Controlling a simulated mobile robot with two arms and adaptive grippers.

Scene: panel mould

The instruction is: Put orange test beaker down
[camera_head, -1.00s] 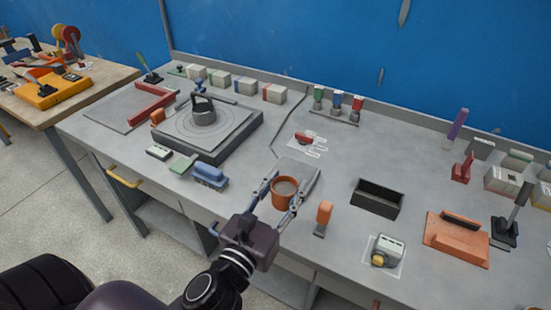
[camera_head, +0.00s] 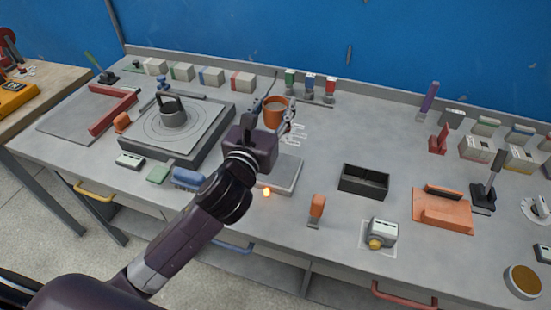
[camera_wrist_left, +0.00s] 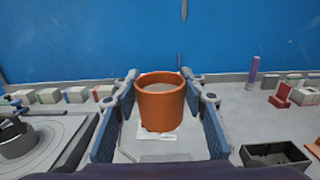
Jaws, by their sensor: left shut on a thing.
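The orange test beaker (camera_head: 274,112) is a round orange cup with greyish contents. It is upright between the fingers of my left gripper (camera_head: 277,115), which is shut on it. In the left wrist view the beaker (camera_wrist_left: 161,105) sits between the two fingers, in front of a patch with white markings on the grey bench. These white outlines (camera_head: 297,134) show just right of the beaker in the head view. Whether the beaker's base touches the bench is hard to tell. My right gripper is not in view.
A grey plate (camera_head: 284,176) lies in front of my left gripper, with a small orange glow at its edge. Bottles in a rack (camera_head: 311,86) stand close behind the beaker to the right. A turntable (camera_head: 170,127) is at left. A black open box (camera_head: 364,180) is at right.

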